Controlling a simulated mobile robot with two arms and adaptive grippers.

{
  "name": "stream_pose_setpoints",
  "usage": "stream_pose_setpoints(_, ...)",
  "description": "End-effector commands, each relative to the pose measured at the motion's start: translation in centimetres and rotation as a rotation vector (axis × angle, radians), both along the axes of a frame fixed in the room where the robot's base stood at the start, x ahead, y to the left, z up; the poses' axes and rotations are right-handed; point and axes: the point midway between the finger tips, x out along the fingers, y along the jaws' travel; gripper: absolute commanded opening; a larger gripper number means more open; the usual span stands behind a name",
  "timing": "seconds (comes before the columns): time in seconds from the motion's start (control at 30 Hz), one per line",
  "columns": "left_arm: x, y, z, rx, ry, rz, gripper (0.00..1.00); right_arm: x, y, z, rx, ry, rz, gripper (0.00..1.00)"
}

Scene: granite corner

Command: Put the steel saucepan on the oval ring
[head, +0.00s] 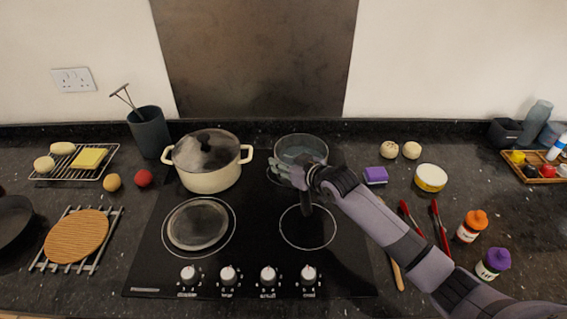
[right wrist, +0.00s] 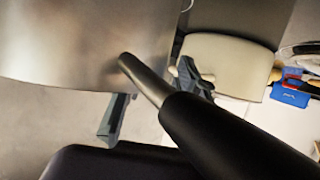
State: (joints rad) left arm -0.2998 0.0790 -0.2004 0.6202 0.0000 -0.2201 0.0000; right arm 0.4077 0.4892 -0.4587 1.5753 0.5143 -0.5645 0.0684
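The steel saucepan (head: 302,147) stands upright at the back right of the black hob. In the right wrist view the steel wall (right wrist: 85,45) fills the upper left and the black handle (right wrist: 225,125) runs to the lower right. My right gripper (head: 287,172) is at the handle, close to the pan wall. Its two fingers (right wrist: 155,95) stand either side of the handle, with a gap visible. My left gripper is out of view.
A lidded cream pot (head: 209,177) stands left of the saucepan. A grey disc (head: 198,227) lies on the front left ring. A purple block (head: 376,175) and a yellow tub (head: 431,178) are right of the hob. Knobs (head: 268,275) line the front edge.

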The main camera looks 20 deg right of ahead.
Motion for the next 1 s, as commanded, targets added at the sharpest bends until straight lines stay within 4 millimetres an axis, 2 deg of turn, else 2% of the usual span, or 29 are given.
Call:
stream_pose_setpoints(0.23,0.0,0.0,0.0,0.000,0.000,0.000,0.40,-0.1,-0.1,0.1,0.000,0.000,0.000,0.28)
stream_pose_setpoints(0.37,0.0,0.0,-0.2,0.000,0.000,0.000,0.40,-0.9,-0.4,0.3,-0.001,0.000,-0.001,0.28)
stream_pose_setpoints(0.8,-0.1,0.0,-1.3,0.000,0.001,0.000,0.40,-7.7,-2.9,3.2,-0.003,0.000,0.001,0.28)
stream_pose_setpoints(1.0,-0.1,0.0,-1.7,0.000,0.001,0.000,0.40,-9.8,-3.7,4.3,-0.001,0.000,-0.001,0.28)
